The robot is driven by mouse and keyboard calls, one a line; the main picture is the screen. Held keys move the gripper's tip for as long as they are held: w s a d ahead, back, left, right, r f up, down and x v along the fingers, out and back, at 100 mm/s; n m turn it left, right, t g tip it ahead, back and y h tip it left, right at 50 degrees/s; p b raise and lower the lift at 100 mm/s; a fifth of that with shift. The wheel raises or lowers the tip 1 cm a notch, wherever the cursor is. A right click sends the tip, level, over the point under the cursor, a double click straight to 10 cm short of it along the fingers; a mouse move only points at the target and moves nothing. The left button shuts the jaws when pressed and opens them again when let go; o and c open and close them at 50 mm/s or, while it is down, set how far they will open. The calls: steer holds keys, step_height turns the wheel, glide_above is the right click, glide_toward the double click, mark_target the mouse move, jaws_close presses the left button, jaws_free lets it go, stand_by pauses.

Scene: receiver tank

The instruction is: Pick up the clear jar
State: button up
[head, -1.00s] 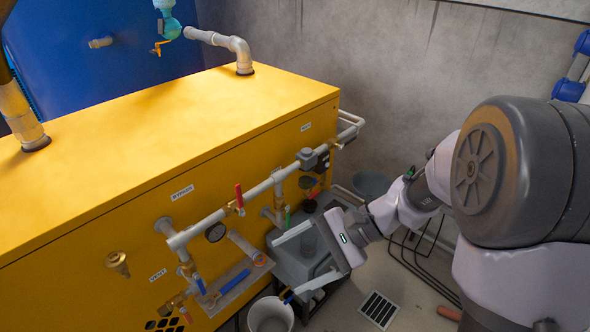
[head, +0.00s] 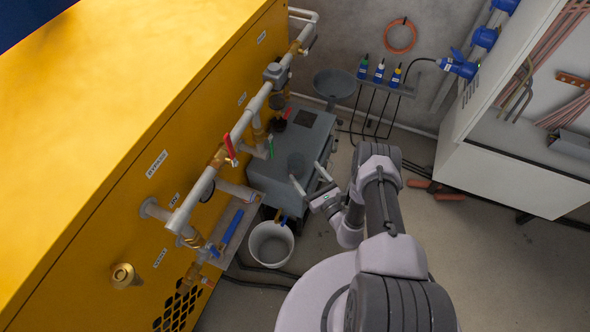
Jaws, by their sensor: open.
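The clear jar (head: 296,162) looks like a small, see-through grey cylinder. It stands on top of the grey tank (head: 262,172) beside the yellow cabinet. My gripper (head: 305,171) is open, with its two pale fingers spread apart over the right part of the tank top. The fingertips point up and left toward the jar, which is at or just beyond them. I cannot tell whether the jar is partly between the fingers or whether they touch it.
Pipes with a red-handled valve (head: 230,147) run along the yellow cabinet (head: 130,185) left of the tank. A white bucket (head: 271,246) stands on the floor in front. A grey basin (head: 334,84) and a bottle rack (head: 388,87) are behind.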

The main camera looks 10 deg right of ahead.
mark_target(292, 157)
steer(key=b+x, duration=0.1)
steer(key=x, duration=0.3)
steer(key=b+x, duration=0.2)
steer(key=x, duration=0.1)
steer(key=b+x, duration=0.1)
steer(key=shift+w+a+f, duration=0.2)
steer(key=shift+a+f, duration=0.15)
steer(key=shift+a, duration=0.05)
steer(key=shift+w+a+r, duration=0.1)
steer(key=shift+w+r, duration=0.1)
steer(key=shift+w, duration=0.1)
steer(key=c, duration=1.5)
